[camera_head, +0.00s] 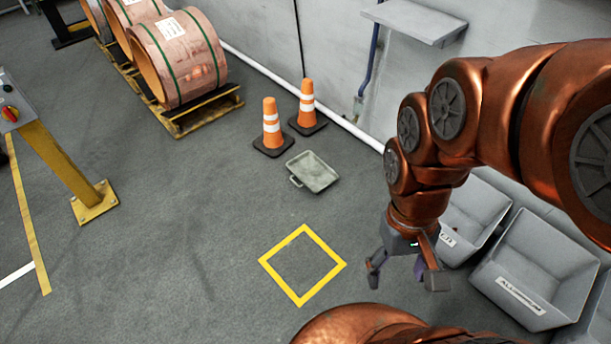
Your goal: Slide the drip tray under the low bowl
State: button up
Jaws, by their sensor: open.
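A shallow grey tray (312,172) with a handle on its left side lies on the floor near the wall, just in front of the orange cones. I take it as the drip tray. A grey, flat-topped fixture (415,20) is mounted on the wall at the top, with a blue pipe (373,60) running down beside it. I cannot tell whether this is the low bowl; no clear bowl shows. My gripper (405,276) is open and empty, pointing down, to the right of the yellow floor square and well apart from the tray.
Two orange cones (271,128) stand behind the tray. A yellow square outline (265,262) marks the floor. Grey bins (535,265) line the right. Copper rolls (178,60) sit on a pallet at upper left. A yellow post (60,165) stands left. The middle floor is clear.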

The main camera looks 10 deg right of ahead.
aim_at(317, 176)
jog(key=z, duration=0.25)
jog(key=i, duration=1.65)
jog(key=u, duration=2.5)
